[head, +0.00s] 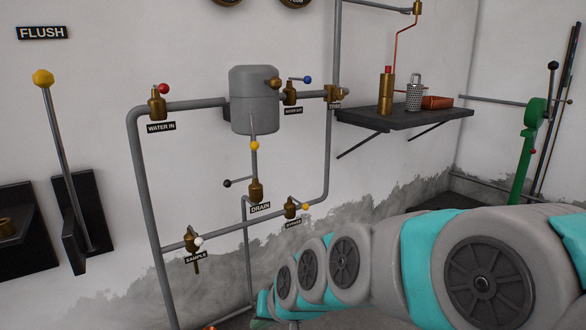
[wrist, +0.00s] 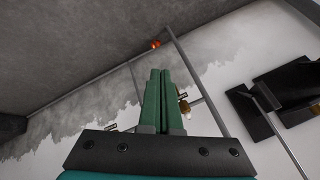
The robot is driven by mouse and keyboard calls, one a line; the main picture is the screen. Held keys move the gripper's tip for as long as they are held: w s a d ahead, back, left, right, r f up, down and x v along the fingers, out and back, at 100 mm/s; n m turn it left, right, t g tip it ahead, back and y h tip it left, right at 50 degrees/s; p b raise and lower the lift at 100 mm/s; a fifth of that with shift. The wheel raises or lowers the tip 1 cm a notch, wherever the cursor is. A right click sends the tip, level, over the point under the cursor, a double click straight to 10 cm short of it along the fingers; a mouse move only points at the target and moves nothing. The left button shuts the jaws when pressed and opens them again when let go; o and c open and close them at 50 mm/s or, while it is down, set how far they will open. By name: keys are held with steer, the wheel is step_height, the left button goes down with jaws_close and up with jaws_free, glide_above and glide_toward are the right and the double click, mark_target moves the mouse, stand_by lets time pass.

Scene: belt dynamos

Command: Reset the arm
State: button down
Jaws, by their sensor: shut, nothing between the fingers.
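My gripper (wrist: 162,78) shows in the wrist view as two green fingers lying side by side. It is shut and holds nothing. My grey and teal arm reaches in from the right across the lower part of the head view, and the gripper itself cannot be made out there. In the wrist view the fingers overlap part of the grey pipework (wrist: 197,80), and a brass valve shows just right of them. I cannot tell how far the fingers are from the pipes.
A grey tank (head: 254,100) with pipes and labelled valves is on the wall. The flush lever (head: 66,160) stands at left. A dark shelf (head: 400,122) holds a brass cylinder, a perforated canister and a copper tray. A green lever stand (head: 527,150) is at far right.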

steer(key=s+d+f+m+g+h+p, duration=0.1)
steer(key=s+d+g+h, duration=0.4)
steer(key=s+d, duration=1.6)
steer(key=s+g, duration=0.1)
steer(key=s, duration=0.2)
steer(key=shift+s+f+g+p, duration=0.15)
steer(key=shift+f+g+p, duration=0.05)
steer(key=shift+g+p, duration=0.15)
steer(key=shift+d, duration=0.1)
